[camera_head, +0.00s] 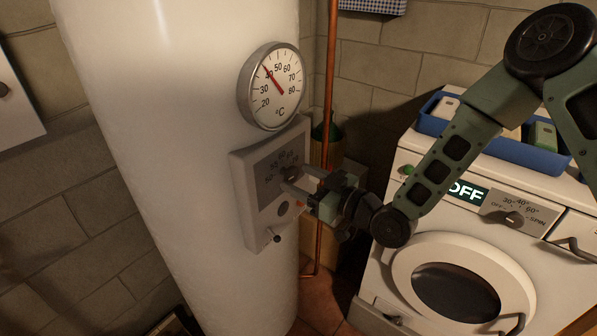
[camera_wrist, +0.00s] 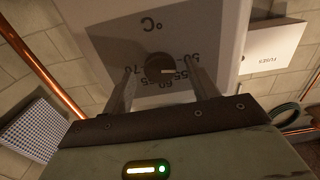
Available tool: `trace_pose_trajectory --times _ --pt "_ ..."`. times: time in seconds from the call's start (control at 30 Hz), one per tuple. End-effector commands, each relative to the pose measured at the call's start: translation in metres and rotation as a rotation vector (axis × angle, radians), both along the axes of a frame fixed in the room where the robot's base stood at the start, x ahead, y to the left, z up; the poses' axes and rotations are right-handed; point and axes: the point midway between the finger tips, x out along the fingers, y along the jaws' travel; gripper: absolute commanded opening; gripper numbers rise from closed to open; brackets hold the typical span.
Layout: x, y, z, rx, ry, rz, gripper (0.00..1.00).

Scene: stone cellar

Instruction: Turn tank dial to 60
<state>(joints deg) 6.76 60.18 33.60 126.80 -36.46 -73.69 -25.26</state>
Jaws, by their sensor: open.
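The tank (camera_head: 190,120) is a tall white cylinder at the left of the head view. A grey control panel (camera_head: 246,190) on its side carries the tank dial, a dark round knob (camera_wrist: 160,66) with a number scale. In the wrist view the scale is upside down; 50, 55, 60 and 70 can be made out. The knob's small white mark points right, towards the 50–55 side. My gripper (camera_head: 300,180) is at the panel, open, with a finger on either side of the knob in the wrist view (camera_wrist: 162,78). I cannot tell whether the fingers touch it. In the head view the fingers partly hide the dial.
A thermometer (camera_head: 271,86) above the panel reads just over 40. A copper pipe (camera_head: 331,70) runs beside the tank. A washing machine (camera_head: 400,262) showing OFF stands at right, with a blue tray (camera_head: 545,158) on top.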

Motion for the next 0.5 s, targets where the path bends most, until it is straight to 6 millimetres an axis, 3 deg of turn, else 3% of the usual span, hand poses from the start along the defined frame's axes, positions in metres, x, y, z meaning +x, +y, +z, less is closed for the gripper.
trace_pose_trajectory --times 0.17,0.47,0.5 --pt "0.0076 0.0101 0.0003 0.001 0.001 0.0 0.59" --pt "0.0087 0.0112 -0.0006 0.0 0.0 0.0 0.59" --pt "0.0086 0.0112 -0.0006 0.0 0.0 0.0 0.48"
